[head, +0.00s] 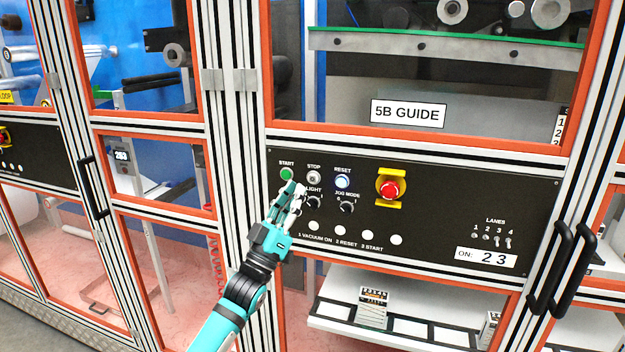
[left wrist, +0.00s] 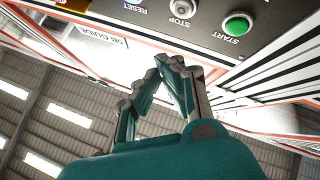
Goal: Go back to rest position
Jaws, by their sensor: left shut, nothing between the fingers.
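My left gripper (head: 292,190) is shut and empty, in front of the black control panel (head: 440,200) in the head view. Its fingertips appear just below the green START button (head: 287,174); whether they touch the panel I cannot tell. The left wrist view shows the shut fingers (left wrist: 168,65) with the START button (left wrist: 237,25) beyond them to the upper right, apart from the tips in the picture. The grey STOP button (head: 314,178) and the lit blue-white RESET button (head: 342,182) sit to the right of START. My right gripper is in neither view.
A red emergency stop (head: 390,190) on a yellow base sticks out of the panel. Black door handles (head: 562,265) stand out at the right, and another handle (head: 93,187) at the left. Orange-framed windows surround the panel. A white shelf (head: 415,335) lies below it.

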